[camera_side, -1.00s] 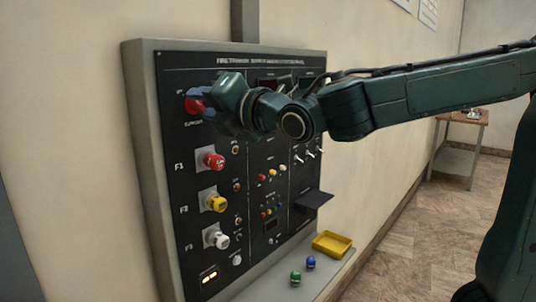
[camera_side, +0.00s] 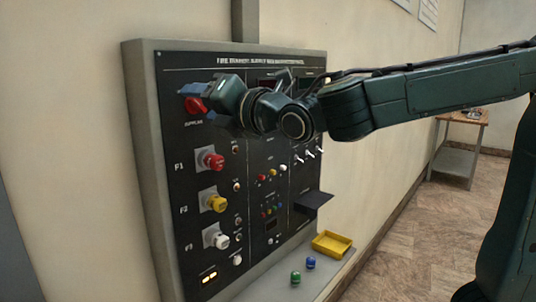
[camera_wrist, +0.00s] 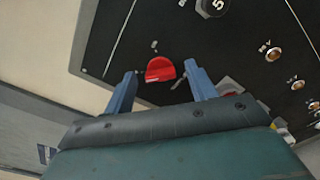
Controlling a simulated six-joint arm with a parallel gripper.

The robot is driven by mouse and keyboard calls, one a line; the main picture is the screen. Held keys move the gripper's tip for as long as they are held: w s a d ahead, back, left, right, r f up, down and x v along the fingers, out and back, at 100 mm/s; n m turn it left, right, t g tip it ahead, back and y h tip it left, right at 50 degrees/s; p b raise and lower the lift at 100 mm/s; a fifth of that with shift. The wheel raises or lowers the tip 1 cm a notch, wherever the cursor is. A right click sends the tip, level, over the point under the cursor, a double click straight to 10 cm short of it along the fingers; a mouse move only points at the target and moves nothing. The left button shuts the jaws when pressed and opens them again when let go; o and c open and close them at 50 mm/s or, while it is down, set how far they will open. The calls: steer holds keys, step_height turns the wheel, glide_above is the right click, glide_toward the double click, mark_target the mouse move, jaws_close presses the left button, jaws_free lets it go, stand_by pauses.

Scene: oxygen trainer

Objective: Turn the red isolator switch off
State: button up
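The red isolator switch (camera_side: 195,105) is a round red knob at the top left of the black panel. In the wrist view the red switch (camera_wrist: 160,69) lies between the tips of my two blue fingers, with a gap on each side. My gripper (camera_wrist: 160,76) is open and holds nothing. In the side view my gripper (camera_side: 206,104) is at the switch, with a blue finger just above it. I cannot tell how far the fingertips are from the panel face.
Below the switch are a red knob (camera_side: 213,160), a yellow knob (camera_side: 217,203) and a white knob (camera_side: 220,240). Toggle switches and small coloured buttons are farther right. A yellow tray (camera_side: 332,244), a green piece (camera_side: 296,277) and a blue piece (camera_side: 311,262) are on the ledge.

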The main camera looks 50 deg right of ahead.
steer(key=shift+s, duration=0.1)
steer(key=s, duration=1.3)
steer(key=shift+s, duration=0.25)
stand_by(0.4)
steer(key=shift+d, duration=0.1)
steer(key=s+d+f+m+g+h, duration=0.15)
steer(key=d+f+m+g, duration=0.45)
steer(key=d+f+m, duration=0.6)
steer(key=s+d+f+m+g+y, duration=0.1)
steer(key=s+f+m+g, duration=0.5)
steer(key=s+m, duration=0.7)
step_height(320, 180, down, 2)
steer(key=shift+s+f+m, duration=0.15)
steer(key=shift+s+m, duration=0.25)
steer(key=shift+m, duration=0.7)
steer(key=shift+y, duration=0.25)
steer(key=shift+c, duration=0.5)
